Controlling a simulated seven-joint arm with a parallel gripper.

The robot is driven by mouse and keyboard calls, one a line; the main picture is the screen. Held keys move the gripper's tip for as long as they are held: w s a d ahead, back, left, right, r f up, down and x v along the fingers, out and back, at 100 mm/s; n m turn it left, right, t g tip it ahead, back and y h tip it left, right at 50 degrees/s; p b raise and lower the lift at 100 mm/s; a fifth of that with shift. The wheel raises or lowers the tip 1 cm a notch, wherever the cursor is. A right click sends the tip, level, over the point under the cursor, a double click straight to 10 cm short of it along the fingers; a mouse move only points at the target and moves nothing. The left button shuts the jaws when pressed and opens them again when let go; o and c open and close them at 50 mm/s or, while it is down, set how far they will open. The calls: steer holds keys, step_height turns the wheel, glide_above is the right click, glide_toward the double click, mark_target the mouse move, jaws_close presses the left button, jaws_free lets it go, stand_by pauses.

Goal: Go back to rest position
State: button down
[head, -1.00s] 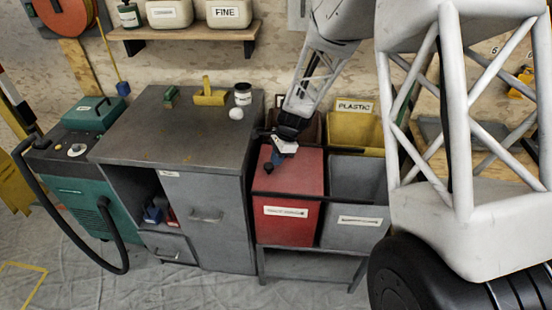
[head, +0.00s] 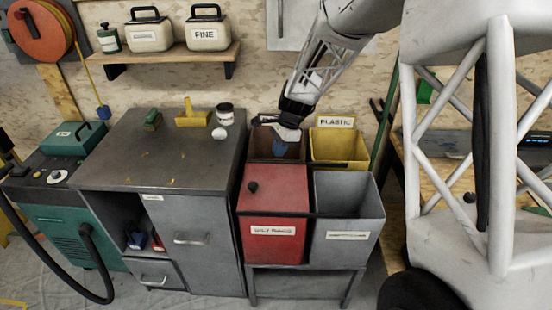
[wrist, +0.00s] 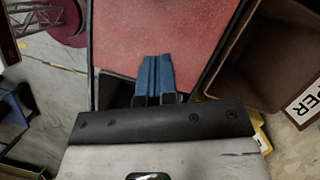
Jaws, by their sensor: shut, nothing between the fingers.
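My gripper (head: 279,148) is in front of the brown bin in the head view, above the back of the red lidded bin. Its blue fingers are together and empty. In the wrist view my gripper (wrist: 155,72) points at the red lid (wrist: 155,35), and its two blue fingers lie side by side with nothing between them. I cannot tell the exact gap between the fingertips and the lid. The red bin (head: 258,251) is closed, with a dark knob (head: 253,187) on its lid.
A yellow bin (head: 362,150) labelled PLASTIC and an open grey bin (head: 371,222) stand to the right. A brown bin (head: 263,140) is behind my gripper.

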steer(key=shift+d+r, duration=0.1)
steer(key=shift+r, duration=0.2)
stand_by(0.4)
steer(key=s+d+r+n+t+h, duration=0.1)
steer(key=s+d+r+n, duration=0.2)
steer(key=s+d+r, duration=0.5)
steer(key=s+d+r+n+t, duration=0.1)
steer(key=s+d+r+n, duration=0.25)
steer(key=s+r, duration=0.5)
steer(key=s+d+n+t+h, duration=0.1)
steer(key=s+d+n, duration=0.2)
steer(key=s, duration=0.8)
steer(key=s+d+r+n+t+h, duration=0.1)
steer(key=s+d+n, duration=0.2)
steer(key=s, duration=0.8)
steer(key=shift+s+d, duration=0.4)
steer(key=shift+d, duration=0.95)
